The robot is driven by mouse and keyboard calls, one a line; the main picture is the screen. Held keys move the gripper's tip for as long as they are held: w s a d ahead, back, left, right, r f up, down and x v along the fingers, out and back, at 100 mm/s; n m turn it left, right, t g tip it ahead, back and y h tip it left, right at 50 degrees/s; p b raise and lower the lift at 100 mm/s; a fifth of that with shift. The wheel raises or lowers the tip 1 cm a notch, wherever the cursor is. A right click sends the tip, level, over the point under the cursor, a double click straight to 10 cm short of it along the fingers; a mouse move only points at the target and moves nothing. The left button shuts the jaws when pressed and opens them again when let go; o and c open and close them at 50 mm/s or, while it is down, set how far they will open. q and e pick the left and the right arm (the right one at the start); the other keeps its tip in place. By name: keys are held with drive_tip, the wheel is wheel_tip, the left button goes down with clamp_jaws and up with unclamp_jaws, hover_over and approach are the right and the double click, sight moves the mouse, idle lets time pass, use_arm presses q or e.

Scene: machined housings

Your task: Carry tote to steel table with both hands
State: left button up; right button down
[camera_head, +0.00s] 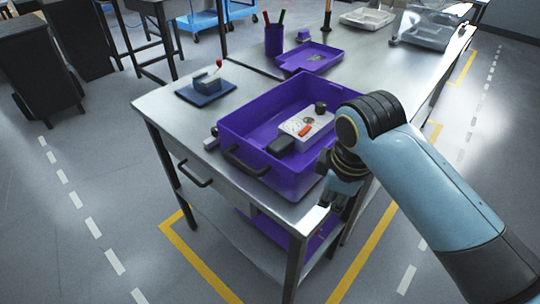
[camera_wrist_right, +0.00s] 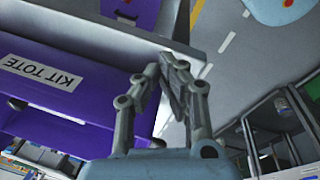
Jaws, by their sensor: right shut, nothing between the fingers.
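The purple tote (camera_head: 232,122) stands upright on a steel-topped table (camera_head: 160,108), near its front corner. A dark handle (camera_head: 245,163) shows on its front side. A pale machined housing (camera_head: 303,128) with a red part lies inside. My right gripper (camera_head: 343,196) is beside the tote's right side, past the table edge, its fingers pointing down. In the right wrist view my right gripper's fingers (camera_wrist_right: 170,62) meet at the tips and hold nothing. The tote's side (camera_wrist_right: 75,98) with a KIT TOTE label is close to the left of them. My left gripper is not in view.
A blue block fixture (camera_head: 207,84) is on the table at left. A purple tray (camera_head: 310,56) and pen cup (camera_head: 274,40) stand behind the tote. A drawer handle (camera_head: 195,174) juts from the table's front. Open floor (camera_head: 90,165) lies to the left.

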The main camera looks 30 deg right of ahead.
drive_tip(key=w+a+r+n+p, duration=0.1)
drive_tip(key=w+r+n+p, duration=0.1)
drive_tip(key=w+r+n, duration=0.35)
wheel_tip(320, 180, up, 10)
drive_tip(key=f+n+g, duration=0.1)
drive_tip(key=n+g, duration=0.1)
drive_tip(key=n, duration=0.6)
hover_over(271, 166)
drive_tip(key=w+d, duration=0.2)
drive_tip(key=w, duration=0.2)
use_arm(q)
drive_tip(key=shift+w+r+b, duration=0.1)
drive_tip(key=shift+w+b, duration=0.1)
drive_tip(key=shift+b, duration=1.05)
use_arm(e)
drive_tip(key=shift+n+y, duration=0.25)
drive_tip(key=shift+y, duration=0.15)
wheel_tip(271, 166, down, 19)
drive_tip(key=shift+f, duration=0.1)
